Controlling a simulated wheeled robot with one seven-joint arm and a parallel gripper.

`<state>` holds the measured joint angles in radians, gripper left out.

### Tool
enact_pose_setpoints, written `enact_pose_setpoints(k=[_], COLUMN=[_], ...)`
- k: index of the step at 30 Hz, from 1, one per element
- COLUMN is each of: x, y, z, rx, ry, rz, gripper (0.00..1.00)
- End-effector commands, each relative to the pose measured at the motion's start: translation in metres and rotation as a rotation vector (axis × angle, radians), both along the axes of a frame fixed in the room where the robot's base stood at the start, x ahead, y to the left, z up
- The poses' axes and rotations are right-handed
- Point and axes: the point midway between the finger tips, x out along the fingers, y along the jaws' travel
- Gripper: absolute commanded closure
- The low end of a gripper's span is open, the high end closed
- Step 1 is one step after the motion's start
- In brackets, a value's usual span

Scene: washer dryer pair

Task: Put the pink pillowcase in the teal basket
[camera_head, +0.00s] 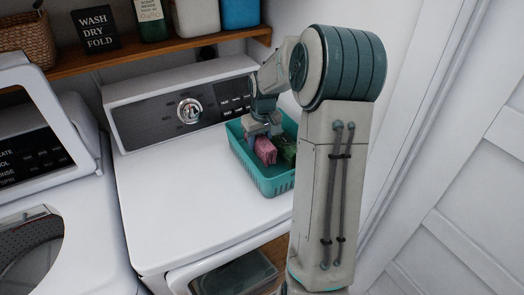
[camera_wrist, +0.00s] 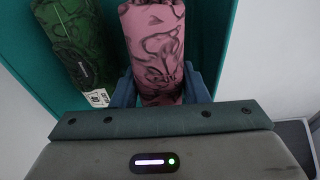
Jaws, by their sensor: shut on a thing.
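The teal basket (camera_head: 262,180) stands on top of the right-hand machine, at its right rear. The pink pillowcase (camera_head: 265,150) is a rolled bundle inside the basket's outline. My gripper (camera_head: 258,133) reaches down from above and is shut on it. In the wrist view the pink pillowcase (camera_wrist: 153,50), with dark line patterns, sits between my gripper's blue fingers (camera_wrist: 160,88). The teal basket's wall (camera_wrist: 40,45) surrounds it at the left and behind. I cannot tell whether the pillowcase touches the basket floor.
A green patterned roll (camera_wrist: 82,45) with a white tag lies in the basket left of the pillowcase in the wrist view. A wooden shelf (camera_head: 160,53) runs above the machines. The white machine top (camera_head: 190,190) is clear left of the basket. A white wall borders the right.

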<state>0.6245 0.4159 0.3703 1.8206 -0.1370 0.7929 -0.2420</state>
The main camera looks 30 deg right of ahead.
Motion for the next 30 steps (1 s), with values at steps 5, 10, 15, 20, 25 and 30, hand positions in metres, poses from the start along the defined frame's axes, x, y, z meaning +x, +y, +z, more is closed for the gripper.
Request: enact_pose_setpoints(k=[5, 10, 15, 20, 25, 30], x=[0.0, 0.0, 0.0, 0.0, 0.0, 0.0], y=[0.0, -0.001, -0.002, -0.002, -0.002, -0.002], z=[-0.018, -0.042, -0.053, -0.052, -0.056, -0.055], rx=[0.0, 0.0, -0.001, 0.0, 0.0, 0.0], ry=[0.001, 0.001, -0.001, -0.002, -0.001, -0.001], rz=[0.001, -0.001, -0.003, -0.004, -0.004, -0.004], gripper=[0.84, 0.84, 0.84, 0.84, 0.54, 0.38])
